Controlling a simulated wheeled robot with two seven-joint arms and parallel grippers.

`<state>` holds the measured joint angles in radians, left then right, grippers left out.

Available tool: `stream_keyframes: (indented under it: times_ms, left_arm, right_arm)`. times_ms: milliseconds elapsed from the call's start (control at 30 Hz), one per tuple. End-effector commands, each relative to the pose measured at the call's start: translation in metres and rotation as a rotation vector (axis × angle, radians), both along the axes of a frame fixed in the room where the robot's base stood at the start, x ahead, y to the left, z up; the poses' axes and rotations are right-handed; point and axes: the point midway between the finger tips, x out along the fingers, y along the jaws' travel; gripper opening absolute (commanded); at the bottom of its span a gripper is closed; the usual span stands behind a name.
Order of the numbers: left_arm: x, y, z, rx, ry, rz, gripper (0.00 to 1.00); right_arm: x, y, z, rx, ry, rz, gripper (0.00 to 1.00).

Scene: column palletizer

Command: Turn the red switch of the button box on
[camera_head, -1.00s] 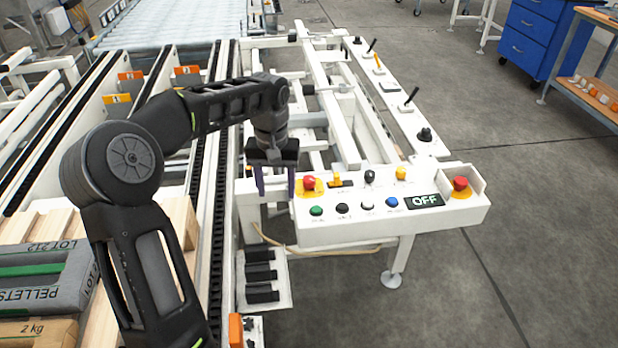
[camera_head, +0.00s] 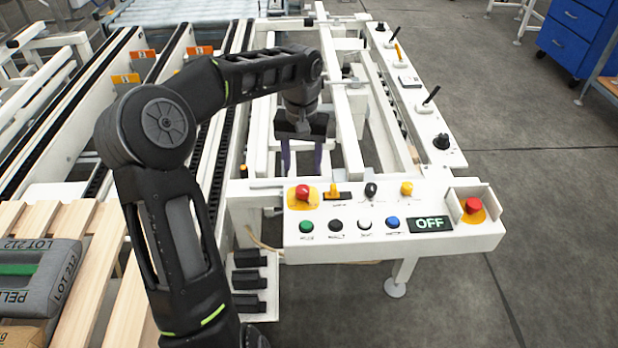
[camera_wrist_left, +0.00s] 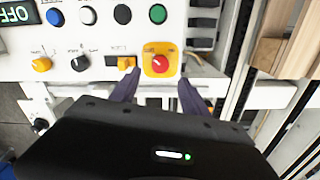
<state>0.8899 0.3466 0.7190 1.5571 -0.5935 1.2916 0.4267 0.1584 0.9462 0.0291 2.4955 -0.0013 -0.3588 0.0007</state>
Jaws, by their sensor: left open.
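The white button box (camera_head: 270,228) stands in front of me, with a lit display (camera_head: 430,223) that reads OFF. The red switch (camera_head: 302,192) sits on a yellow plate at the box's back left corner. It also shows in the left wrist view (camera_wrist_left: 160,62), just beyond and between the fingertips. My left gripper (camera_head: 302,172) is open and empty, behind the red switch in the head view, with its fingers pointing down. It also shows in the left wrist view (camera_wrist_left: 155,80). I see no contact with the switch. My right gripper is not in view.
A second red button (camera_head: 473,205) sits in a guard at the box's right end. Beside the red switch are a yellow switch (camera_head: 334,190), a black knob (camera_head: 371,189) and a yellow knob (camera_head: 406,188). A pallet with sacks (camera_head: 45,270) lies left.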

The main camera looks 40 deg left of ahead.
Motion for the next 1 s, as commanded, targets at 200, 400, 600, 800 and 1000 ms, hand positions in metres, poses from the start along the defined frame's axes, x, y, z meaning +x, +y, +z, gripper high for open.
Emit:
stream_keyframes:
  times_ms: [200, 400, 600, 800, 1000]
  left_arm:
    - [0.000, 0.000, -0.001, 0.000, 0.000, 0.000, 0.54]
    - [-0.001, 0.000, -0.015, -0.001, 0.003, 0.001, 0.54]
    - [-0.001, 0.000, -0.046, -0.002, 0.004, 0.000, 0.54]
    - [-0.001, 0.000, -0.071, 0.000, 0.001, 0.000, 0.54]
    - [-0.001, 0.000, -0.078, 0.000, 0.000, 0.000, 0.54]
  right_arm:
    - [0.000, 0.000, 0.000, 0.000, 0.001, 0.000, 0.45]
    - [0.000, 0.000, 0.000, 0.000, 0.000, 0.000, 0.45]
    - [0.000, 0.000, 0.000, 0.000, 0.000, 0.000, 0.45]
    - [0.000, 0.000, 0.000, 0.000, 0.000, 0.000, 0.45]
    - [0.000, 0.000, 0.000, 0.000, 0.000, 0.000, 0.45]
